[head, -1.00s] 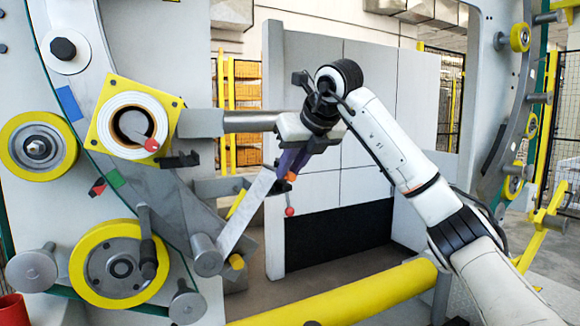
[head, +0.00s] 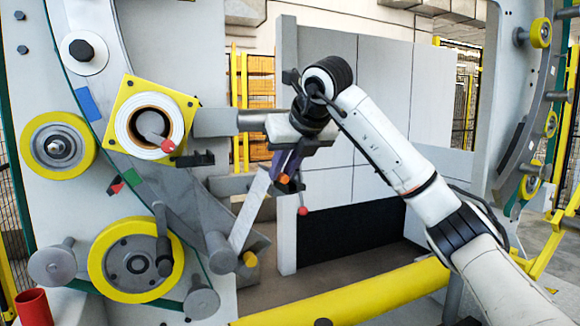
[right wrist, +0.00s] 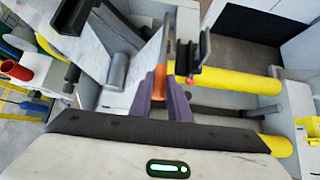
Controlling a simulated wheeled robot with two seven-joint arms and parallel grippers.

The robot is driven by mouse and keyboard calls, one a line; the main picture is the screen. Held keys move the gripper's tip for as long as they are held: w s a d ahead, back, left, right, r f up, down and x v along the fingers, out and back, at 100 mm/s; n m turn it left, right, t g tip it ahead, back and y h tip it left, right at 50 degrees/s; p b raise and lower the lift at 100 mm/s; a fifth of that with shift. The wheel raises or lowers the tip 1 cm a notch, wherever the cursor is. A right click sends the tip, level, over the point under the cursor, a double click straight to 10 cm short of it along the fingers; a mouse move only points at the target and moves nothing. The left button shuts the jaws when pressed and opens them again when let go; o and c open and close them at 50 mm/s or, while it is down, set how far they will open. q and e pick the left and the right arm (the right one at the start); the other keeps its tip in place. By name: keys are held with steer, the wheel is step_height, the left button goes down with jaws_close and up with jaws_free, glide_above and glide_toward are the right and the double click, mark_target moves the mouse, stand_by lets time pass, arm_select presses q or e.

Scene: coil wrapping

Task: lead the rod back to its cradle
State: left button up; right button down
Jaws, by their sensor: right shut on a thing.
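My right gripper (head: 285,168) has purple fingers closed on a thin rod with an orange grip (right wrist: 158,82). The orange grip's end also shows below the fingers in the head view (head: 284,178). In the right wrist view, the rod (right wrist: 164,45) stands up from the grip between the fingertips. A dark bracket (right wrist: 190,62) with a red ball (right wrist: 190,81) is just right of the rod; the red ball also shows in the head view (head: 303,211). I cannot tell whether this bracket is the cradle or whether the rod touches it. My left gripper is out of view.
A pale strip (head: 247,212) runs from near a grey roller (head: 221,252) up towards my right gripper. The ring with yellow rollers (head: 135,262) and a film roll (head: 148,124) is at left. A yellow bar (head: 350,298) crosses low in front.

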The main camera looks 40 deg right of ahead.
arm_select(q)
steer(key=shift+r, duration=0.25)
arm_select(e)
steer(key=shift+r, duration=0.1)
stand_by(0.5)
steer(key=shift+w+a+f+b, duration=0.1)
steer(key=shift+a+f+b, duration=0.15)
steer(key=shift+f, duration=0.3)
steer(key=shift+w+a+f+b, duration=0.1)
steer(key=shift+f+b, duration=0.15)
steer(key=shift+f, duration=0.3)
arm_select(q)
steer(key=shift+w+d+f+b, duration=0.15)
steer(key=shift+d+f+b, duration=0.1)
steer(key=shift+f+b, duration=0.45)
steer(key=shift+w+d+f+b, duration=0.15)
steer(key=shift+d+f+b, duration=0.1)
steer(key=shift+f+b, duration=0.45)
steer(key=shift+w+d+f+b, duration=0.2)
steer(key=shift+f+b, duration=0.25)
steer(key=shift+b, duration=0.5)
arm_select(e)
step_height(320, 180, down, 7)
steer(key=a, duration=0.2)
steer(key=shift+w+a, duration=0.35)
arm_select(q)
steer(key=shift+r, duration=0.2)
